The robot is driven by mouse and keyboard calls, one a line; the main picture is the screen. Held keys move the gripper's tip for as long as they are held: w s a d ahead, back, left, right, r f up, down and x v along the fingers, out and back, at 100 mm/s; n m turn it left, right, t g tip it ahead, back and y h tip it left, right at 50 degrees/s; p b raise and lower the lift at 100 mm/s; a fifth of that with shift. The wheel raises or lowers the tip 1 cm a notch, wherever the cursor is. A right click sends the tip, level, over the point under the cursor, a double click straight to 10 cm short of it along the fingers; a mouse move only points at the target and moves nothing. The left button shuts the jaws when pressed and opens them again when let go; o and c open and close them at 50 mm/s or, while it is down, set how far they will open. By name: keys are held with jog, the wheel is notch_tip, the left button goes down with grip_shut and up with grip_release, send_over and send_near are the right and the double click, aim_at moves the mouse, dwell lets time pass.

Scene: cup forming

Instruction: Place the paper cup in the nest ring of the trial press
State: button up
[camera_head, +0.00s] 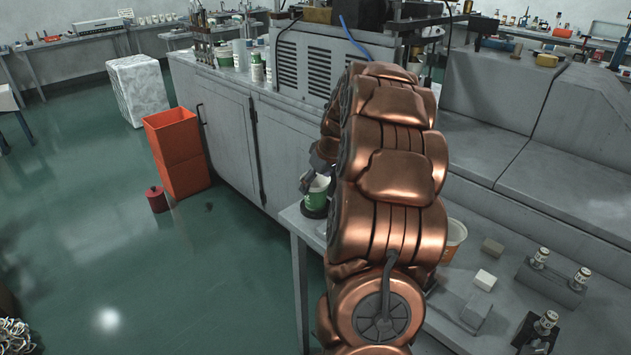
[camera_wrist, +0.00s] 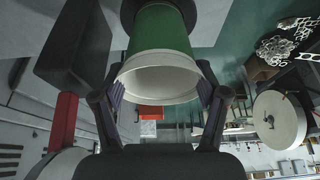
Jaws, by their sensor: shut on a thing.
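The paper cup (camera_head: 317,192) is green with a white rim, and looks roughly upright at the near edge of the grey table in the head view. It also fills the top middle of the wrist view (camera_wrist: 163,38), its open mouth facing the camera. My gripper (camera_head: 309,182) is shut on the cup, with a finger on each side near the rim in the wrist view (camera_wrist: 163,92). A black round piece (camera_head: 313,211), which may be the nest ring, shows directly under the cup. I cannot tell whether the cup's base rests in it. My copper arm hides much of the press area.
Another cup or tub (camera_head: 454,240), white and orange, stands right of my arm. Small blocks (camera_head: 485,280) and metal fixtures (camera_head: 553,275) lie on the table. A grey cabinet (camera_head: 225,135) stands behind, and an orange bin (camera_head: 177,150) is on the floor. Green floor is open at left.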

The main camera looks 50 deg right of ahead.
jog(key=shift+f, duration=0.2)
jog(key=shift+f, duration=0.15)
jog(key=o, duration=0.8)
